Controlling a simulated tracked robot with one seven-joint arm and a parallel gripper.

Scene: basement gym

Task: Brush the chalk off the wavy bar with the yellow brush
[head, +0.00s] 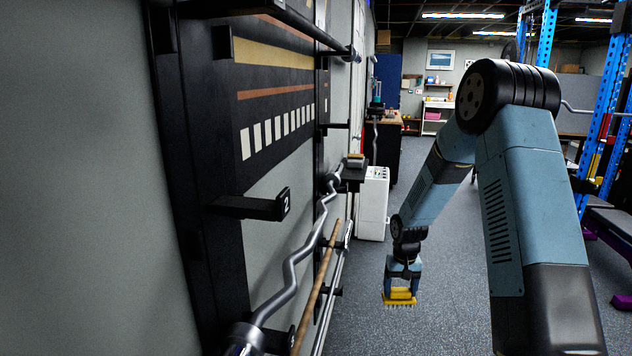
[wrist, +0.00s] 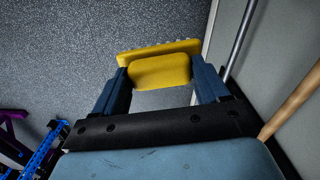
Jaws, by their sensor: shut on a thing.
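The wavy bar (head: 290,274) is a silver bent bar lying along the wall rack at the left in the head view. My gripper (head: 401,288) points down over the floor, to the right of the bar and apart from it. It is shut on the yellow brush (head: 399,299), whose bristles face down. In the wrist view the yellow brush (wrist: 160,66) sits between the two blue fingers of my gripper (wrist: 160,82). I cannot make out chalk on the bar. The wavy bar cannot be told for sure in the wrist view.
A wooden stick (head: 320,285) and a straight metal bar (head: 333,290) run beside the wavy bar. A black bracket marked 2 (head: 262,206) juts from the wall. A white cabinet (head: 374,204) stands beyond. The grey floor (head: 440,250) around my gripper is free.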

